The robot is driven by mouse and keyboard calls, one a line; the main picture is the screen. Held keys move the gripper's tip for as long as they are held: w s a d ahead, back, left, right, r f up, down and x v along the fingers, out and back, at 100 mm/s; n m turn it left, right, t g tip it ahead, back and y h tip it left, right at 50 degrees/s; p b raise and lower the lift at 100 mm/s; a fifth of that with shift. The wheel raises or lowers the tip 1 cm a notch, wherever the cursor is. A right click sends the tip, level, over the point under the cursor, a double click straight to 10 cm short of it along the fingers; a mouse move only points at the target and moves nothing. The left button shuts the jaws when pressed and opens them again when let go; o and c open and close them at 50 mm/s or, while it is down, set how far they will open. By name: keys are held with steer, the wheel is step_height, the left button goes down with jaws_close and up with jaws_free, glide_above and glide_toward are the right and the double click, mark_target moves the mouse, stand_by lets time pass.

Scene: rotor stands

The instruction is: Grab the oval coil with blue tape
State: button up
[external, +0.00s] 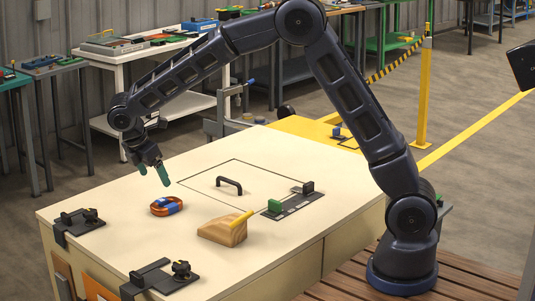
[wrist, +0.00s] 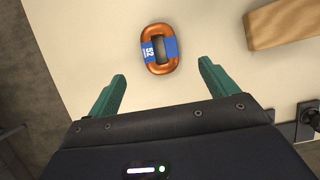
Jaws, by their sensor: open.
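The oval coil is copper-coloured with a blue tape band, and it lies flat on the cream tabletop in the external view (external: 166,206). In the wrist view the coil (wrist: 147,60) shows its open middle, and the blue tape carries white marks that look like "52". My gripper (external: 152,174) is above the table, just up and left of the coil. Its two green fingers are spread wide and empty, and they also show in the wrist view (wrist: 163,82). The coil is apart from both fingers and appears ahead of the gap between them.
A wooden block (external: 224,230) with a yellow rod stands right of the coil. A dark handle (external: 229,185) rises from a square panel outline behind it. Black clamps (external: 82,219) sit at the left edge and front (external: 160,277). A green-ended fixture (external: 292,203) lies at right.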

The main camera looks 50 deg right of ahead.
mark_target(164, 199)
steer(key=x, duration=0.5)
steer(key=shift+x, duration=2.55)
steer(key=shift+w+a, duration=0.15)
steer(key=shift+w, duration=0.05)
steer(key=c, duration=1.3)
